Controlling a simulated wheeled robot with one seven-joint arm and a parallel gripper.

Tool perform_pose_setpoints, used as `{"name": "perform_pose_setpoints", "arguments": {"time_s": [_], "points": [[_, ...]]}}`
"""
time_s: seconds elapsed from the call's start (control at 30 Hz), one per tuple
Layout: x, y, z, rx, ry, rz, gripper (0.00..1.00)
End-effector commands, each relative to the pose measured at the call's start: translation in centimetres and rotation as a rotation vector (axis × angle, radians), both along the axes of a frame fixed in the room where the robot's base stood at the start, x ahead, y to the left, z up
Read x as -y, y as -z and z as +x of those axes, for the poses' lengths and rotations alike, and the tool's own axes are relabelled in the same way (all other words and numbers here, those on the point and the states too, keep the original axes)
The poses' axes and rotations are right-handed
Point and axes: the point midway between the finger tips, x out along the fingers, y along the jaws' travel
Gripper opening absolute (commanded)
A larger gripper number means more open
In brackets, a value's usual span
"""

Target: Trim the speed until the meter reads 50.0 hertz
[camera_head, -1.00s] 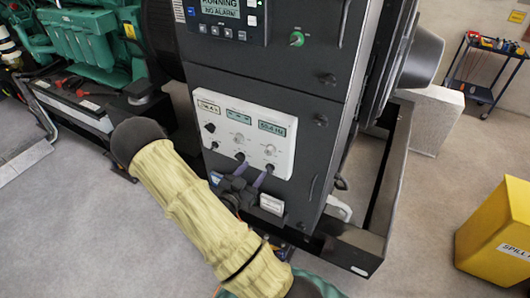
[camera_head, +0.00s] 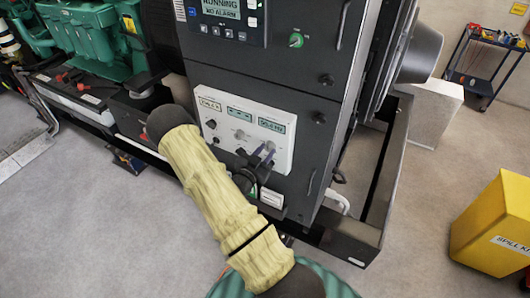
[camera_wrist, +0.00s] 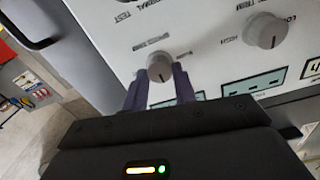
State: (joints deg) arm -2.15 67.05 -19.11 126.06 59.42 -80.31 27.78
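The white control panel (camera_head: 240,128) is on the dark cabinet. Its hertz meter (camera_head: 271,125) is the right-hand display; it seems to start with 50, but the last digit is too small to read surely. My gripper (camera_head: 265,152) is at the right-hand upper knob, below that meter. In the wrist view the two purple fingers (camera_wrist: 160,78) stand either side of a grey round knob (camera_wrist: 160,67), with what look like narrow gaps; contact is not clear. Another grey knob (camera_wrist: 268,30), near lettering reading TRIM, is to its right there.
A controller screen (camera_head: 220,10) reading RUNNING and a green selector (camera_head: 296,40) are above the panel. A yellow spill kit bin (camera_head: 495,225) and a tool cart (camera_head: 482,62) stand at the right. A metal skid rail (camera_head: 365,230) borders the cabinet. Grey floor is clear at the left.

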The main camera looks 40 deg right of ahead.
Motion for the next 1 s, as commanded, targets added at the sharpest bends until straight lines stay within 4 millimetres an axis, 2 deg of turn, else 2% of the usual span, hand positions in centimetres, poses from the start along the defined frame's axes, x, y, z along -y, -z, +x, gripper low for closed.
{"name": "perform_pose_setpoints", "arguments": {"time_s": [0.03,0.1,0.37,0.8,1.0], "points": [[-0.02,-0.02,0.03,0.000,-0.001,0.000,0.14],[-0.03,-0.02,0.03,0.000,-0.001,0.000,0.05],[-0.09,0.21,0.07,-0.055,-0.003,-0.024,0.05],[-0.11,0.15,0.10,-0.373,-0.002,-0.155,0.05],[-0.08,0.03,0.07,-0.390,-0.001,-0.161,0.05]]}}
